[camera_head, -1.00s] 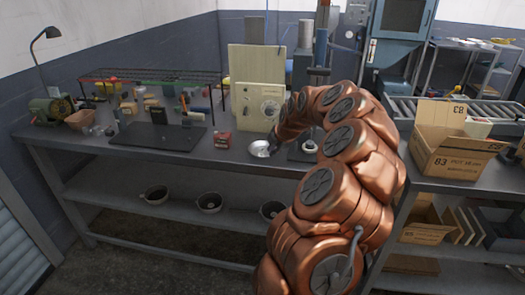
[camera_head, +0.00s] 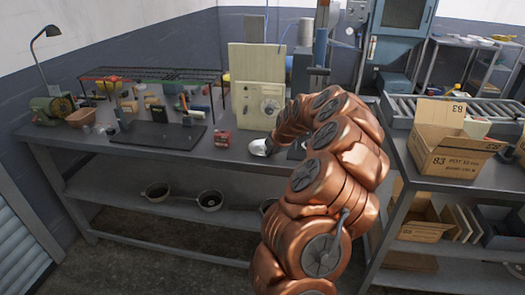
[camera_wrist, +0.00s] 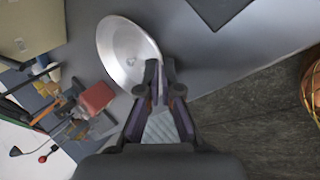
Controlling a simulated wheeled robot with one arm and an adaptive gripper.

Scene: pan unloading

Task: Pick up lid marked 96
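A round silver metal lid (camera_wrist: 118,48) is at the fingertips in the wrist view. Its rim sits at the narrow gap between the fingers of my gripper (camera_wrist: 161,72), which looks closed on that edge. No number can be read on the lid. In the head view the small shiny lid (camera_head: 260,147) is at the front of the workbench (camera_head: 228,160), beside my copper arm, and looks tilted. My gripper is mostly hidden behind the arm there. I cannot tell how far the lid is above the bench.
A red box (camera_head: 222,139) and a cream panel box (camera_head: 257,107) stand near the lid. A dark mat (camera_head: 155,136) and wire rack are farther left. Pans (camera_head: 210,201) sit on the lower shelf. An open carton (camera_head: 455,150) is at right.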

